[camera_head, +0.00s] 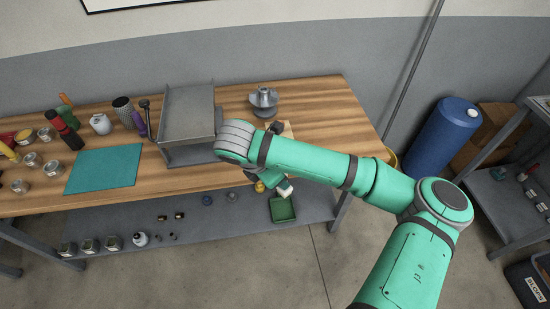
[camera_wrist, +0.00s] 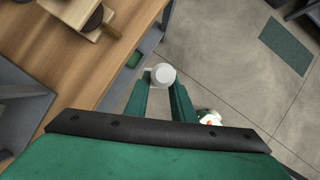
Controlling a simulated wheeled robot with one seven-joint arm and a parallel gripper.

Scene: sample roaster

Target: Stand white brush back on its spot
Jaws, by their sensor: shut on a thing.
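My gripper (camera_wrist: 163,88) has its two green fingers closed on a white round-ended thing (camera_wrist: 163,74), which I take to be the white brush. It is seen nearly end-on in the wrist view, so its bristles and tilt cannot be made out. In the head view the white brush (camera_head: 285,190) shows as a small pale block below my forearm, just off the table's front edge, above the lower shelf and floor. My arm hides most of the gripper there. No marked spot for the brush can be told for sure.
The wooden table (camera_head: 320,100) carries a grey metal tray unit (camera_head: 187,112), a grey funnel-like part (camera_head: 263,99), a teal mat (camera_head: 104,170) and several jars. A pale wooden stand (camera_wrist: 85,15) is near the table edge. A green tray (camera_head: 283,209) sits on the lower shelf.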

